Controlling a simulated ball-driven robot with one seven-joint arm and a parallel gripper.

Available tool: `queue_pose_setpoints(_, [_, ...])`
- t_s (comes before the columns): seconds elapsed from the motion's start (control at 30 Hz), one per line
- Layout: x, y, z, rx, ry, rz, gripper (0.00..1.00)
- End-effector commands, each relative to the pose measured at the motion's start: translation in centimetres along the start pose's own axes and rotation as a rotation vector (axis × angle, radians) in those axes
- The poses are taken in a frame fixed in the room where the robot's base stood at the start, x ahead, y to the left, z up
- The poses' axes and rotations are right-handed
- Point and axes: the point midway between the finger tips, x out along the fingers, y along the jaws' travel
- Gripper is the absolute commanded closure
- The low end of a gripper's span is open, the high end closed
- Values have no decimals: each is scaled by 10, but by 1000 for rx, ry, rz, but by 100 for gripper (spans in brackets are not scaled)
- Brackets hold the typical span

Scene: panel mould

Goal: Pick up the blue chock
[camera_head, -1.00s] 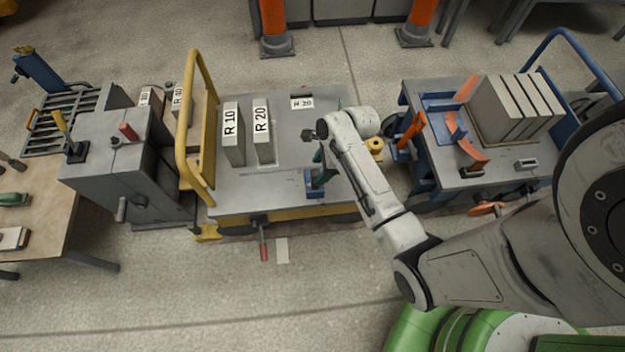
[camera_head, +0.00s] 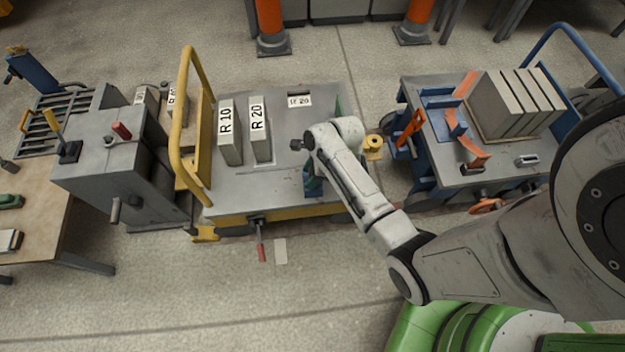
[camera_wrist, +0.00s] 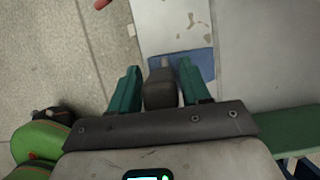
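The blue chock (camera_head: 313,187) sits on the grey deck of the yellow cart, near its front edge, partly hidden by my arm. In the wrist view the blue chock (camera_wrist: 207,63) shows as a flat blue patch beyond my fingers. A dark grey block (camera_wrist: 160,90) stands between the fingers; I cannot tell whether it belongs to the chock. My gripper (camera_wrist: 159,67) has two teal fingers, apart, one on each side of that block, with gaps visible. In the head view the gripper is mostly hidden behind my arm, close over the chock.
Panels R 10 (camera_head: 229,135) and R 20 (camera_head: 260,130) stand on the cart deck (camera_head: 290,155), left of my arm. A yellow rail (camera_head: 181,130) bounds its left side. A blue cart (camera_head: 505,172) with grey slabs stands to the right. A red-handled lever (camera_head: 262,250) projects from the cart's front.

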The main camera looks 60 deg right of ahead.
Motion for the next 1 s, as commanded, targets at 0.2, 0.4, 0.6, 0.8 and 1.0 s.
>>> queue_pose_setpoints(0.2, [0,0,0,0,0,0,74])
queue_pose_setpoints(0.4, [0,0,0,0,0,0,94])
queue_pose_setpoints(0.6, [0,0,0,0,0,0,100])
queue_pose_setpoints(0.8, [0,0,0,0,0,1,100])
queue_pose_setpoints(1.0, [-1,0,0,-1,-1,-1,100])
